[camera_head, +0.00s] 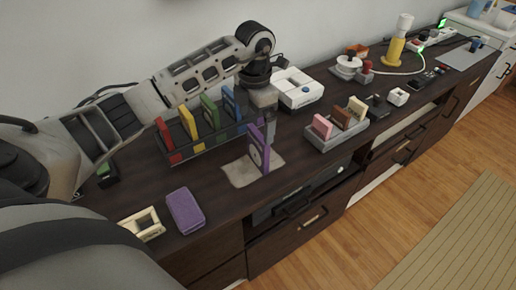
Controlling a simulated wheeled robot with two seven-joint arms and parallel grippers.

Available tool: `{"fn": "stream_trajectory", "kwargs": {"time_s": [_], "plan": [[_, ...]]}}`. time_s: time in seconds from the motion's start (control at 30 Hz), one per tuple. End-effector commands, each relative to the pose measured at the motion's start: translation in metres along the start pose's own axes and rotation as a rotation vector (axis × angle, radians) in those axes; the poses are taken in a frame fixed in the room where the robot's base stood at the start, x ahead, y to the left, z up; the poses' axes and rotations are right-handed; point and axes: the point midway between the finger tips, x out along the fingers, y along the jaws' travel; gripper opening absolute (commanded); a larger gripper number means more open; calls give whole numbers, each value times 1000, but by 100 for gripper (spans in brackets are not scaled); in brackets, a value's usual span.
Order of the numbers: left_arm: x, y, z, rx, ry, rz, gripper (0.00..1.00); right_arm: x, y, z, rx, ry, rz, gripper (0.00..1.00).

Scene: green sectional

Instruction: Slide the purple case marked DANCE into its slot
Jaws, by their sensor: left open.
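A purple case (254,152) stands upright on a pale grey mat (241,173); its lettering is too small to read. My left gripper (267,124) points down just behind and above the case, with its fingers open. I cannot tell whether a finger touches the case. A dark rack (203,148) stands to the left. It holds a red case (166,140), a yellow case (187,123), a green case (209,114) and a blue case (229,104) in a row. My left arm hides part of the rack's back. My right gripper is out of view.
A purple block (186,210) lies near the front edge, beside a cream frame-like object (143,223). A grey tray (337,137) with pink, brown and cream blocks stands to the right. A white device (298,89) sits behind. Bare wood lies around the mat.

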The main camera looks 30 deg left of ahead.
Motion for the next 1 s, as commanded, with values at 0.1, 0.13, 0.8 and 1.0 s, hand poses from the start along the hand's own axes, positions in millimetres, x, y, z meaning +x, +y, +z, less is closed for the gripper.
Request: {"fn": "stream_trajectory", "kwargs": {"time_s": [0.1, 0.13, 0.8, 1.0], "plan": [[6, -1, 1, 1, -1, -1, 100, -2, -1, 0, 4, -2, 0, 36], [9, -2, 1, 1, 0, -1, 100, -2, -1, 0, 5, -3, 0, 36], [55, -5, 4, 1, -2, 0, 81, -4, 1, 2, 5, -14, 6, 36], [54, -5, 4, 1, -2, 0, 46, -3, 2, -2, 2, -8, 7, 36]]}}
